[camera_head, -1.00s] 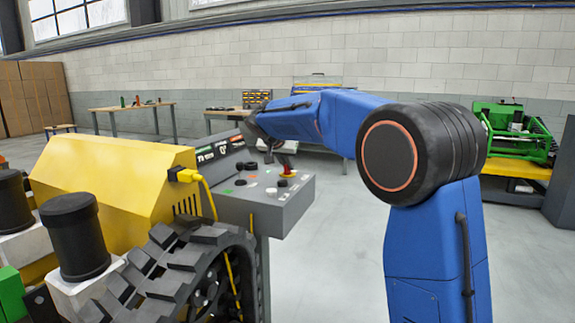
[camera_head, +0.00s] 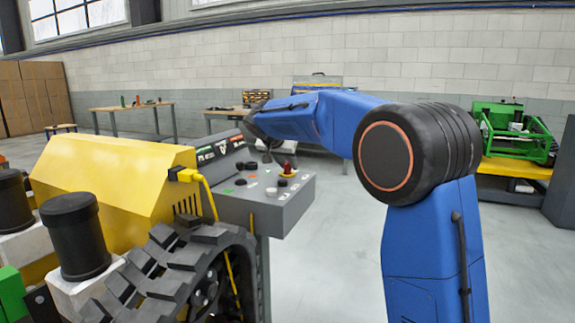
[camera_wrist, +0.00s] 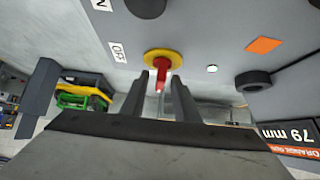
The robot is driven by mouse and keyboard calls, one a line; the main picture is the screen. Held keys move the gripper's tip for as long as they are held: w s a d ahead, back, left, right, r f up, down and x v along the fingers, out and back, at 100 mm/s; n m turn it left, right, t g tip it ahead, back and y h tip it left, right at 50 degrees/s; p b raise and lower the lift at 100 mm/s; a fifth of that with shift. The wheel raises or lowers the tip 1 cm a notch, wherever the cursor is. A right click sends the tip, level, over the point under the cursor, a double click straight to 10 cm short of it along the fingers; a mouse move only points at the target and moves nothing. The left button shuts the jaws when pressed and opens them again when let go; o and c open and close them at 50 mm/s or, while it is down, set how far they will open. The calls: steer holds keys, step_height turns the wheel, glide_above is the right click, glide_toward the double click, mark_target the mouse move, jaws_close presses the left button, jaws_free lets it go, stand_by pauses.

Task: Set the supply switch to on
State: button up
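The supply switch, taken to be the red lever on a yellow disc (camera_head: 288,170), stands on the sloped grey control panel (camera_head: 262,208). In the wrist view the red lever (camera_wrist: 160,78) points down the picture, with an OFF label (camera_wrist: 118,52) beside its disc and a partly cut-off label ending in N (camera_wrist: 102,5) farther up. I cannot tell its set position. My gripper (camera_wrist: 161,76) has its two dark fingers apart, and the lever appears between them with gaps at both sides. In the head view my gripper (camera_head: 267,156) is left of the lever, apart from it.
Black knobs (camera_wrist: 253,80), a white button (camera_wrist: 212,68) and an orange patch (camera_wrist: 264,45) share the panel. A yellow tracked carrier (camera_head: 110,190) stands close at the left. Open floor (camera_head: 335,240) lies to the right.

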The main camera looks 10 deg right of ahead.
steer(key=v, duration=1.7)
steer(key=shift+s, duration=0.2)
steer(key=shift+a, duration=0.1)
steer(key=s+d+f+n+g+y, duration=0.1)
steer(key=s+d+f, duration=0.3)
steer(key=s, duration=0.4)
steer(key=s+d+f+n+y, duration=0.1)
steer(key=s+d+f+n, duration=0.2)
steer(key=s, duration=0.4)
steer(key=s+d+f+g, duration=0.1)
steer(key=s+d+f, duration=0.35)
steer(key=s, duration=0.35)
steer(key=s+d+f+n+y, duration=0.2)
steer(key=s+f+n+y, duration=0.1)
steer(key=s+f, duration=1.6)
steer(key=s, duration=0.4)
steer(key=shift+s+d, duration=0.3)
steer(key=shift+d, duration=0.05)
steer(key=shift+a, duration=0.15)
